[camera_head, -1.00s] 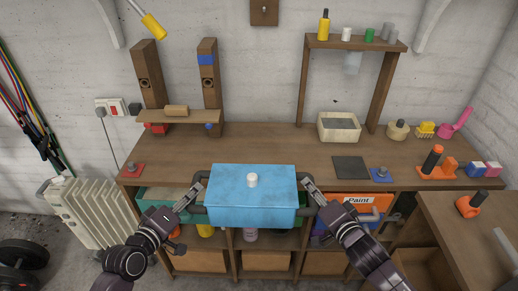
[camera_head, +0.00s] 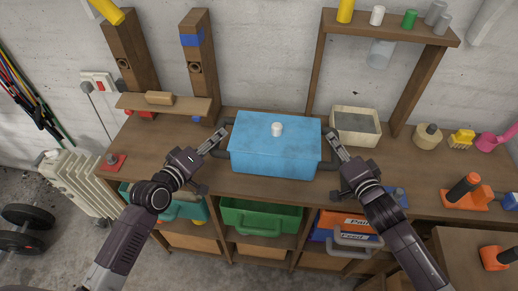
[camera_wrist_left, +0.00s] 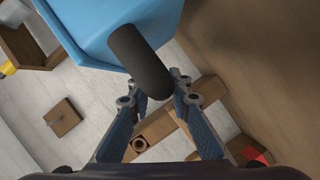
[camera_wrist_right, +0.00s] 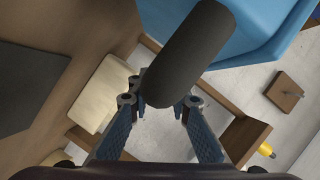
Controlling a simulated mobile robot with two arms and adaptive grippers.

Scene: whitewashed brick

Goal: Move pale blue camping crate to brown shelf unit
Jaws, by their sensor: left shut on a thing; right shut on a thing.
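The pale blue camping crate (camera_head: 275,150) has a lid with a white knob and a dark handle on each side. It is level over the wooden top of the brown shelf unit (camera_head: 160,145); I cannot tell whether it touches the top. My left gripper (camera_head: 220,136) is shut on its left handle, which also shows in the left wrist view (camera_wrist_left: 140,62). My right gripper (camera_head: 336,148) is shut on its right handle, which also shows in the right wrist view (camera_wrist_right: 187,55). The crate hides the top behind it.
A cream box (camera_head: 356,125) stands close to the crate's right. A raised shelf frame (camera_head: 390,25) and wooden posts (camera_head: 125,60) stand at the back. A green bin (camera_head: 260,217) and orange bin (camera_head: 345,222) sit in compartments below. A heater (camera_head: 80,185) is at the left.

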